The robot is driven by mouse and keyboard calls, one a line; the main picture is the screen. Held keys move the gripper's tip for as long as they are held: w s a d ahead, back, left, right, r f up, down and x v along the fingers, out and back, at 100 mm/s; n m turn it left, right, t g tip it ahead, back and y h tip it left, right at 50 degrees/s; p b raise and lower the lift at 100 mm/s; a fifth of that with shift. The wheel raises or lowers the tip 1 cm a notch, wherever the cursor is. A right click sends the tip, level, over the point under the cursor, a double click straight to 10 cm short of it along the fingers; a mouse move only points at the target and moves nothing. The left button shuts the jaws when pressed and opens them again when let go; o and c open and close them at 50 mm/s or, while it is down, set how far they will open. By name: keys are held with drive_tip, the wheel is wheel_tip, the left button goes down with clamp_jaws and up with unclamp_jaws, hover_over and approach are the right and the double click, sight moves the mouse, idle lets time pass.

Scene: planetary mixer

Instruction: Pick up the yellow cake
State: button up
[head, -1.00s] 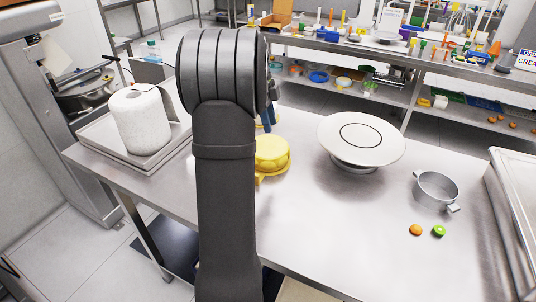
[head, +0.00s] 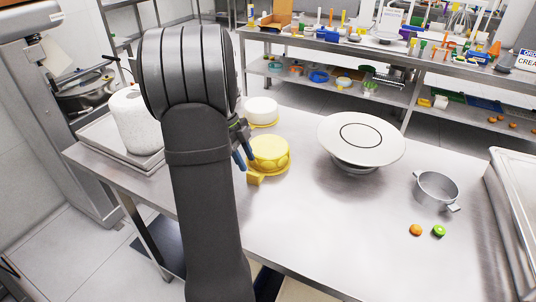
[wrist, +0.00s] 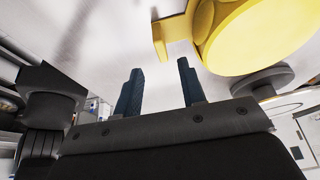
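The yellow cake (head: 268,153) sits on a yellow base with a tab at its front left, on the steel table. In the wrist view the yellow cake (wrist: 262,32) fills the upper right, cut off by the frame edge. My gripper (head: 246,158) is just left of the cake in the head view, partly hidden behind my arm. In the wrist view my gripper (wrist: 158,82) shows two dark blue fingers standing apart with nothing between them. The cake lies beyond and to the right of the fingers.
A white cake (head: 262,110) on a yellow base stands behind the yellow one. A white turntable (head: 360,140) is to the right, with a metal pan (head: 436,188) and small orange and green items farther right. A paper roll (head: 134,121) stands on a tray at left. The table front is clear.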

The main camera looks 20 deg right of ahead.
sight(253, 173)
drive_tip(key=shift+x, duration=3.3)
drive_tip(key=shift+w, duration=0.2)
clamp_jaws()
